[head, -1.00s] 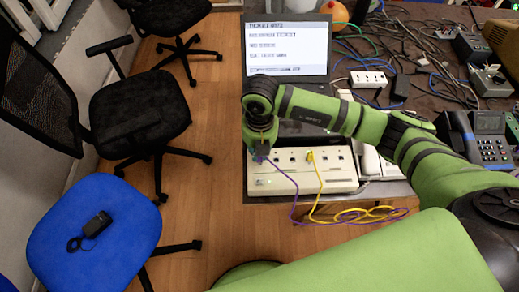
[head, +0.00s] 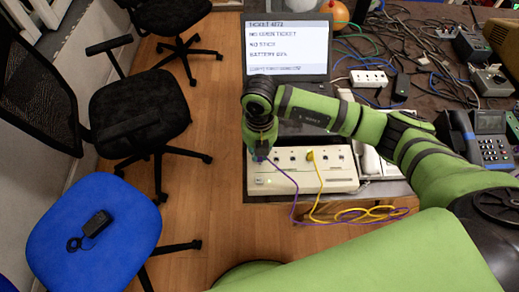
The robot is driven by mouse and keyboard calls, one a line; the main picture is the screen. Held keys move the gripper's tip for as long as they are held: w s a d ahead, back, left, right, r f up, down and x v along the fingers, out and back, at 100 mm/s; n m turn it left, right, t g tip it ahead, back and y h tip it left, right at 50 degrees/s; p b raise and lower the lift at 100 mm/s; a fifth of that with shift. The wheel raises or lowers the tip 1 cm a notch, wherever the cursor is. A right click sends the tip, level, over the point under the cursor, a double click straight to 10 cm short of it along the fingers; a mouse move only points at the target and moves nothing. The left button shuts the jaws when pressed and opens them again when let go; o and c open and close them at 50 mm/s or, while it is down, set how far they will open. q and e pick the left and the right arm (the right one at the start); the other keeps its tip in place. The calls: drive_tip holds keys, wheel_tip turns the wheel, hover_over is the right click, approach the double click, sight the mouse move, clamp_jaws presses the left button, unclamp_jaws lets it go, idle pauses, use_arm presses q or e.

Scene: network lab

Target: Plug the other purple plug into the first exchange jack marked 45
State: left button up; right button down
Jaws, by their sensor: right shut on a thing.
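The exchange (head: 318,182) is a beige box at the front edge of the table, with a row of jacks along its top. Markings on the jacks are too small to read. My right gripper (head: 261,153) points down over the left end of that row, shut on the purple plug (head: 261,159), which is mostly hidden by the fingers. I cannot tell whether the plug is inside a jack or just above it. Its purple cable (head: 294,202) hangs over the front of the box. A yellow plug (head: 310,156) sits in a jack near the middle. My left gripper is out of view.
A laptop (head: 288,50) showing text stands behind my right arm. A white handset (head: 371,162) lies right of the exchange. A power strip (head: 369,78), tangled cables and a dark desk phone (head: 480,140) fill the table's right side. The yellow cable (head: 345,213) loops in front.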

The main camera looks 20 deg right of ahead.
drive_tip(key=shift+f, duration=0.1)
drive_tip(key=c, duration=1.1)
unclamp_jaws()
wheel_tip(320, 180, up, 12)
drive_tip(key=shift+r, duration=0.1)
